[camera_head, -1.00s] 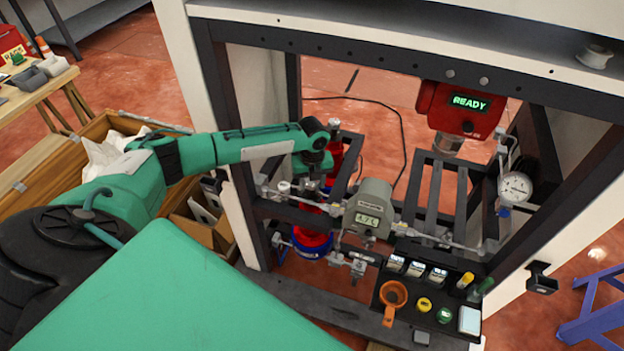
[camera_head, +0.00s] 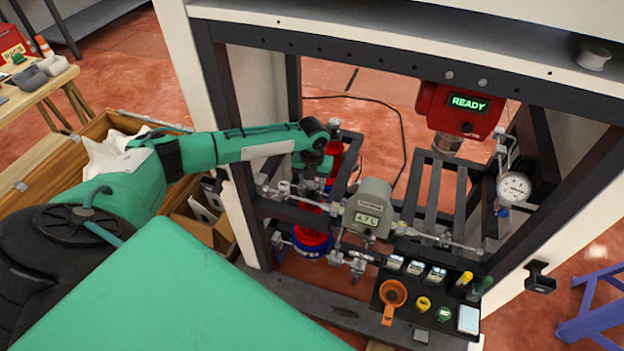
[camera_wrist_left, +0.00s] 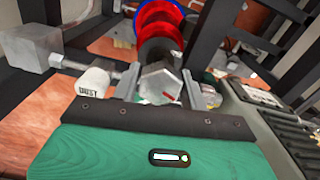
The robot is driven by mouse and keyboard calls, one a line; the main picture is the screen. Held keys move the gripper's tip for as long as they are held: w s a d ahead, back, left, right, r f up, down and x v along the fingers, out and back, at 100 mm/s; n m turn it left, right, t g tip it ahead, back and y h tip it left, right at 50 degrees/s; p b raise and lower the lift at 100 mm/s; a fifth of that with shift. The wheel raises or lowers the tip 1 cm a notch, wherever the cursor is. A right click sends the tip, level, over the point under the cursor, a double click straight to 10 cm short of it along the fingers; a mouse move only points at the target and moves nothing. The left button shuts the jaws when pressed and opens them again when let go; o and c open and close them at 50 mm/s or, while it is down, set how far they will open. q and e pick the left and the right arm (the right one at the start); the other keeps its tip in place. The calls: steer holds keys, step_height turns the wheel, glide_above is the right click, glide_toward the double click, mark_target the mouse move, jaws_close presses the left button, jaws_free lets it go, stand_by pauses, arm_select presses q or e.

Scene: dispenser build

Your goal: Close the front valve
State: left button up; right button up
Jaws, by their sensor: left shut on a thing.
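My left gripper (camera_head: 308,188) reaches into the dark frame from the left, over the pipework. In the left wrist view the gripper (camera_wrist_left: 158,88) is shut on a grey hexagonal valve handle (camera_wrist_left: 158,82) with a red mark on its face. The handle lies between the two fingers. Behind it in that view are red and blue round parts (camera_wrist_left: 157,22). In the head view the fingertips and handle are small and partly hidden by the gripper. My right gripper is not in view.
A grey meter with a small display (camera_head: 367,209) stands right of the gripper. A white cap marked DUST (camera_wrist_left: 93,83) is close to the left finger. A red READY unit (camera_head: 459,108) and a dial gauge (camera_head: 514,187) are at the right. A black tray (camera_head: 440,306) holds small parts.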

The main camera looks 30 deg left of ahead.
arm_select(q)
steer(key=shift+m, duration=1.7)
steer(key=shift+m, duration=1.7)
